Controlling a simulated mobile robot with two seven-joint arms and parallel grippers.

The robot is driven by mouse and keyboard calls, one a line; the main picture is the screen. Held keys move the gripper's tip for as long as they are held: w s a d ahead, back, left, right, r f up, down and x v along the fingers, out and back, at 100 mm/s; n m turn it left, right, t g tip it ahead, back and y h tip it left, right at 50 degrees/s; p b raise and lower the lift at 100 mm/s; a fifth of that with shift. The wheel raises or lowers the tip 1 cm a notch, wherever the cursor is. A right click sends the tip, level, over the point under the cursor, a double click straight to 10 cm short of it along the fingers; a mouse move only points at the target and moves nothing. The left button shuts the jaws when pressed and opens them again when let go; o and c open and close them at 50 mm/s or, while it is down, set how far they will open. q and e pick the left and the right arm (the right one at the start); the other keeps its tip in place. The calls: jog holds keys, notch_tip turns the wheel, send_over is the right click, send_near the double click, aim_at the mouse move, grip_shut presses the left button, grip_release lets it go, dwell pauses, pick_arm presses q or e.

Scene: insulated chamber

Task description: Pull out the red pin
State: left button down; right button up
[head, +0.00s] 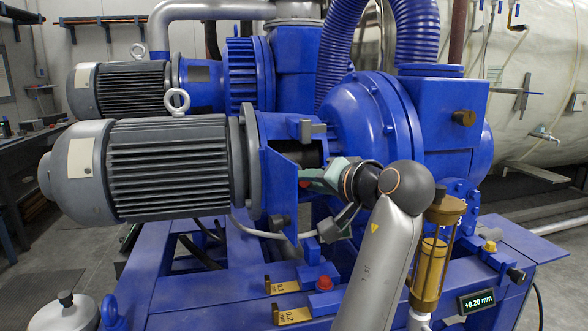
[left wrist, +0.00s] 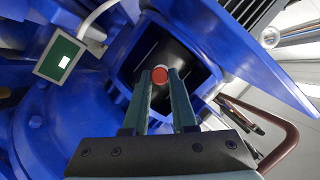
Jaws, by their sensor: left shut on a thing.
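The red pin (left wrist: 160,75) shows in the left wrist view as a round red end between my two fingertips. In the head view only a small bit of red shows beside the fingers (head: 305,184). My left gripper (left wrist: 159,82) is shut on the pin, at the square opening of the blue coupling housing (left wrist: 205,72). Behind the pin is a dark round shaft or coupling. The pin's length is hidden, so I cannot tell how deep it sits. My right gripper is in neither view.
A blue plate (head: 283,188) stands beside the opening, close to my gripper. The large grey motor (head: 170,168) lies to the left. Below are brass tags (head: 292,317), a red knob (head: 324,283) and a display reading +0.20 mm (head: 476,302). A brass-coloured cylinder (head: 432,260) stands right of my arm.

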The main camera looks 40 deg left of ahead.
pick_arm(q)
jog(key=shift+s+d, duration=0.75)
jog(key=shift+d, duration=0.15)
